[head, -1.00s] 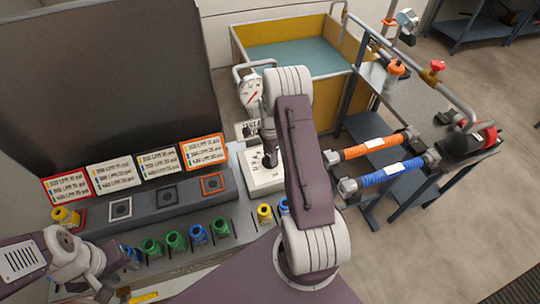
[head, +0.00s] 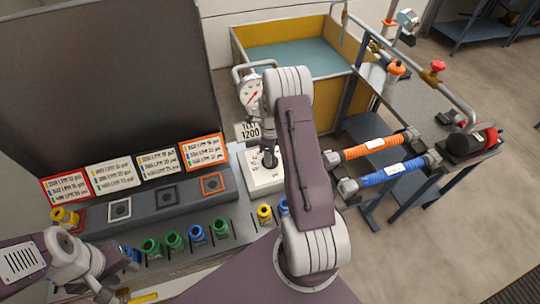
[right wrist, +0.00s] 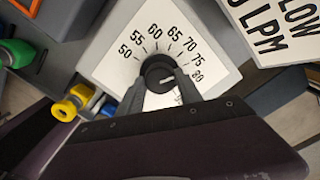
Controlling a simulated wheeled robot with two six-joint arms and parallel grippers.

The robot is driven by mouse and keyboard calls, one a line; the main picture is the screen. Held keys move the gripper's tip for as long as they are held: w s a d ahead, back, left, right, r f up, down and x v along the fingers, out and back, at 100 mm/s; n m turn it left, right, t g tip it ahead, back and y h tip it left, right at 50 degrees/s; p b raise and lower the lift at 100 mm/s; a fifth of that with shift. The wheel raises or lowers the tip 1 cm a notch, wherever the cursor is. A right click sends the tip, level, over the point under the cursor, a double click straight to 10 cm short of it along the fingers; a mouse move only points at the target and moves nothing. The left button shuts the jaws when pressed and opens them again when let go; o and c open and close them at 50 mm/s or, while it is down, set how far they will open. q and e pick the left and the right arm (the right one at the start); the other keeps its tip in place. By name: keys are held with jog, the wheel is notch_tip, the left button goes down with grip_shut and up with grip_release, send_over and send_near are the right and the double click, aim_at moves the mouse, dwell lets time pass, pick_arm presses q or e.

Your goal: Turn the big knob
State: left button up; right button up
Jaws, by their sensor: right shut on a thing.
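The big knob (right wrist: 160,75) is dark and round with a white mark. It sits on a white dial plate (right wrist: 120,40) numbered 50 to 80, and the mark points roughly toward the 75–80 side. My right gripper (right wrist: 166,80) is shut on the knob, one finger on each side. In the head view the gripper (head: 269,150) comes down onto the plate (head: 262,182) from above, and the knob is mostly hidden. My left gripper (head: 110,292) is at the bottom left, partly in view; its fingers are unclear.
A white sign (head: 247,131) and a round gauge (head: 250,92) stand behind the dial. Several coloured fittings (head: 197,234) line the bench front, below label cards (head: 158,164). Orange (head: 372,147) and blue (head: 390,172) hoses lie to the right of my right arm.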

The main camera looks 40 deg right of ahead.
jog(key=shift+w+d+r+m, duration=0.1)
jog(key=shift+w+m, duration=0.05)
jog(key=shift+m, duration=0.15)
jog(key=o, duration=1.2)
jog(key=shift+o, duration=0.7)
jog(key=shift+r, duration=0.35)
notch_tip(320, 180, up, 8)
jog(key=b, duration=0.1)
jog(key=shift+r, duration=0.15)
